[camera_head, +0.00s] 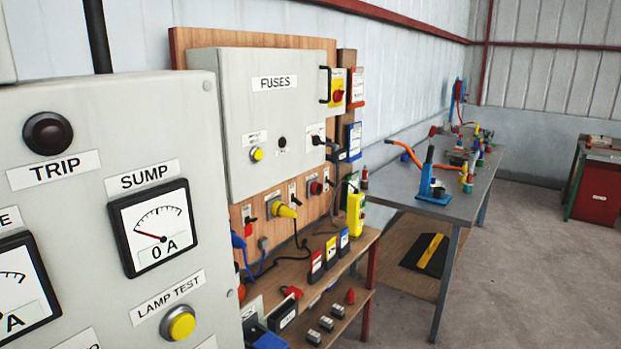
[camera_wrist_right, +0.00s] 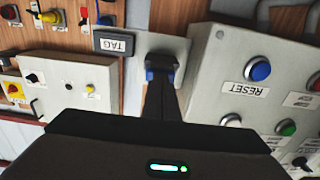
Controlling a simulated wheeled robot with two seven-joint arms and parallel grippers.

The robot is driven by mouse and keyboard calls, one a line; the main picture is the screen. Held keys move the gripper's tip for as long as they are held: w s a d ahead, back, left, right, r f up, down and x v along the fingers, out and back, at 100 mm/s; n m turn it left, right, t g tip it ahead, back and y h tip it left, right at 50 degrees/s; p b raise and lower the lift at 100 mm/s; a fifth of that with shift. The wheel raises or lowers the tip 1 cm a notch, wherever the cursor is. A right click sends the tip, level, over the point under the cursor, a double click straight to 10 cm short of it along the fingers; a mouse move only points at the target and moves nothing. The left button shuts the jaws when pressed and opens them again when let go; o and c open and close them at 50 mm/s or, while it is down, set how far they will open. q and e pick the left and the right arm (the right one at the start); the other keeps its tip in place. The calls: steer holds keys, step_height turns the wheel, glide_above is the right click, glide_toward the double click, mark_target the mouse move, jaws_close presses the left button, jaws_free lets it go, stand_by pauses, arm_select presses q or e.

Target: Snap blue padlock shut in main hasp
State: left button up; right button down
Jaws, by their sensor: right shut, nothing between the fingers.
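In the right wrist view my right gripper (camera_wrist_right: 161,76) is shut, with nothing seen held between its dark fingers. Its tip is in front of a pale grey plate (camera_wrist_right: 178,48), with small blue patches beside the fingers. I cannot tell whether these patches belong to the gripper or to a padlock. In the head view a blue object (camera_head: 268,341) is cut off at the bottom edge, too partial to identify. I cannot pick out the blue padlock or the main hasp for certain. Neither gripper shows in the head view, and my left gripper is in no view.
A grey meter panel (camera_head: 95,115) fills the near left of the head view. Behind it are a FUSES box (camera_head: 265,115) on a wooden board and shelves (camera_head: 355,250) with tagged items. A metal bench (camera_head: 450,205) stands beyond. The wrist view shows a RESET panel (camera_wrist_right: 225,100) close by.

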steer(key=shift+d, duration=0.1)
steer(key=b+v, duration=0.1)
steer(key=v, duration=0.6)
stand_by(0.6)
